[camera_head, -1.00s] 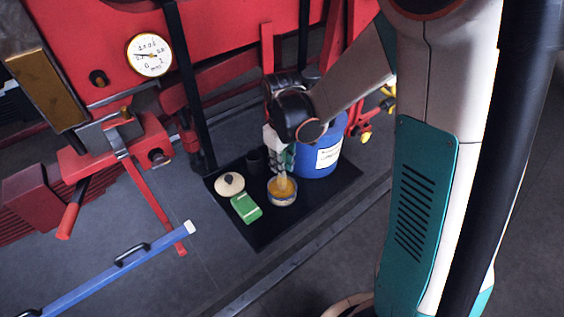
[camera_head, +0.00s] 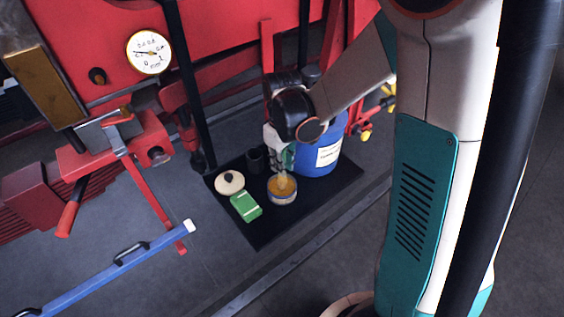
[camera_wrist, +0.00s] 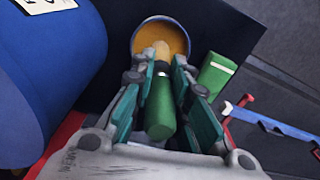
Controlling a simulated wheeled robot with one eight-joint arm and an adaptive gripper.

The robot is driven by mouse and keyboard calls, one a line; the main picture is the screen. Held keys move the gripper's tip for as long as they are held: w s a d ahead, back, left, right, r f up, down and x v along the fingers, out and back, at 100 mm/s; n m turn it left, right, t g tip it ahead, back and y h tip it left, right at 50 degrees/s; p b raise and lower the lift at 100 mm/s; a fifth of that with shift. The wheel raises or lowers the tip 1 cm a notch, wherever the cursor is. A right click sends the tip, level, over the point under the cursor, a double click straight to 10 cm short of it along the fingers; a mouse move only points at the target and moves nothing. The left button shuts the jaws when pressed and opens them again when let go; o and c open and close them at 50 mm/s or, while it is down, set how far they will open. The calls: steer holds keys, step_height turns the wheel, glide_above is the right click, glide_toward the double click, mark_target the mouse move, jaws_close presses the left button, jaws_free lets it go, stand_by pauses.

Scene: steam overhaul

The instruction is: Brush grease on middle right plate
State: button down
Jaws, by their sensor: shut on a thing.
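My gripper (camera_wrist: 162,66) is shut on the green handle of a brush (camera_wrist: 160,108), as the wrist view shows. The brush points down into an open tin of orange-yellow grease (camera_wrist: 177,36). Its pale bristles are at the grease; how deep they dip is hard to tell. In the head view my gripper (camera_head: 279,160) is directly above the grease tin (camera_head: 282,196), and the brush (camera_head: 282,179) shows only as a small pale tip. I cannot identify the middle right plate in either view.
The tin stands on a black mat (camera_head: 262,232) with a green box (camera_head: 246,206), a cream lid with a dark knob (camera_head: 229,183), a dark cup (camera_head: 255,160) and a blue drum (camera_head: 322,154). Red machinery (camera_head: 220,30) rises behind. A blue bar (camera_head: 105,275) lies at lower left.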

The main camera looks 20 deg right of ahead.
steer(key=shift+s+f+b, duration=0.1)
steer(key=shift+f+b, duration=0.25)
steer(key=shift+b, duration=0.05)
stand_by(1.5)
steer(key=shift+r+p, duration=2.35)
steer(key=shift+r, duration=1.25)
steer(key=shift+f, duration=0.1)
steer(key=shift+w+f+m+b, duration=0.2)
steer(key=shift+w+m+b, duration=0.1)
steer(key=shift+w+b, duration=0.3)
steer(key=w+m+b, duration=0.8)
steer(key=w+b, duration=0.1)
steer(key=b, duration=0.2)
steer(key=shift+w+f, duration=0.25)
steer(key=shift+f, duration=0.2)
